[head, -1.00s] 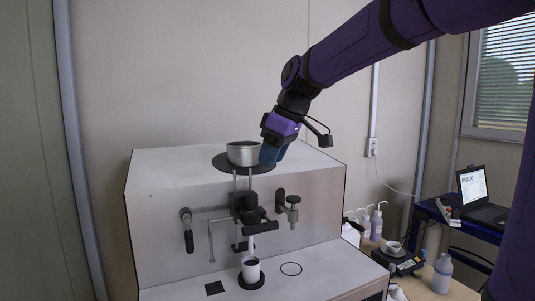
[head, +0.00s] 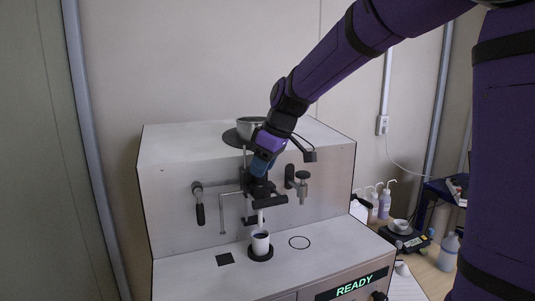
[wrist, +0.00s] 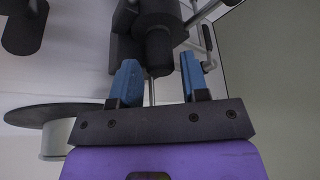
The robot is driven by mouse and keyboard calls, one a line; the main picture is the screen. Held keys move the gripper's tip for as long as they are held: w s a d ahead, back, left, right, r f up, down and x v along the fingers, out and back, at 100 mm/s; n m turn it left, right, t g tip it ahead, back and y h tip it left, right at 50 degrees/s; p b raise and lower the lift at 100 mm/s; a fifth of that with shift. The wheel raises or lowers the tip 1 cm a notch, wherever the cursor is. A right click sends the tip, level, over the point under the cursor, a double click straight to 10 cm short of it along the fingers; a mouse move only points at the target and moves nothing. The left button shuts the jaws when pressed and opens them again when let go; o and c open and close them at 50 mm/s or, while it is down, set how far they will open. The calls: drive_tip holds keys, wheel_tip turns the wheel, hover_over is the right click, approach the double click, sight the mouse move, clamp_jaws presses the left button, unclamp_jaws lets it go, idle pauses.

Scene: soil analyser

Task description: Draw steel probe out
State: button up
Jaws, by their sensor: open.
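A thin steel rod (wrist: 152,92), which may be the probe, shows between my fingers in the wrist view. It runs from a black cylindrical part (wrist: 159,52) of the analyser. My gripper (head: 261,170) is above the black central fitting (head: 258,187) on the analyser's front. In the wrist view, the blue fingers of my gripper (wrist: 160,65) are open, one on each side of the black part's end, with visible gaps. I cannot tell whether anything touches. In the head view, my gripper hides part of the upper fitting.
The analyser (head: 325,160) has a side handle (head: 199,208), a bent steel tube (head: 222,213) and a knob fitting (head: 302,185) beside the central fitting. A white cup (head: 260,246) stands below it. A metal bowl (head: 248,127) sits on top. Bottles (head: 384,203) stand at right.

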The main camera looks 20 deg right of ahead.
drive_tip(key=shift+f, duration=0.25)
clamp_jaws()
drive_tip(key=shift+c, duration=2.4)
unclamp_jaws()
clamp_jaws()
drive_tip(key=shift+r, duration=0.7)
wheel_tip(320, 180, up, 15)
drive_tip(key=shift+r, duration=0.2)
idle(0.3)
